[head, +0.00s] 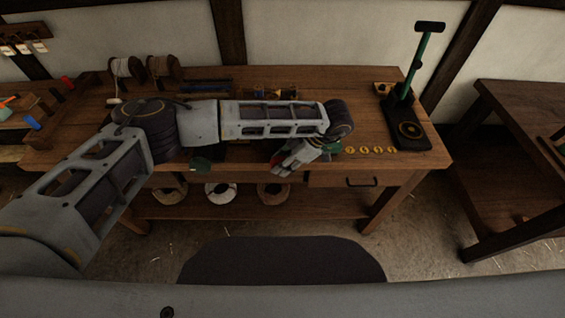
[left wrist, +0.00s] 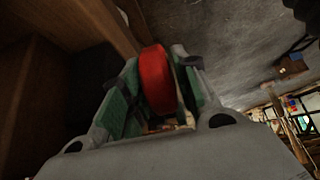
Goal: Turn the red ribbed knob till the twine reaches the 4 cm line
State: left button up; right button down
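My left gripper (head: 280,166) reaches down to the front edge of the workbench, near its middle. In the left wrist view the red knob (left wrist: 158,82) stands between the two green-padded fingers, with a finger close against each side, and the gripper looks shut on it. The ribs on the knob are too blurred to make out. In the head view the knob is almost wholly hidden by the gripper. The twine and the 4 cm line cannot be made out behind my left arm. My right gripper is not in view.
The wooden workbench (head: 365,115) carries twine spools (head: 127,68) at the back left. A green-posted stand (head: 408,125) is at the right, with several yellow discs (head: 371,150) in a row before it. Rope coils (head: 221,190) lie on the shelf below. A drawer (head: 345,180) is at the front right.

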pick_arm(q)
jog(key=shift+d+r, duration=0.45)
jog(key=shift+r, duration=0.15)
jog(key=v, duration=1)
jog(key=shift+d+r, duration=0.15)
jog(key=shift+d, duration=0.05)
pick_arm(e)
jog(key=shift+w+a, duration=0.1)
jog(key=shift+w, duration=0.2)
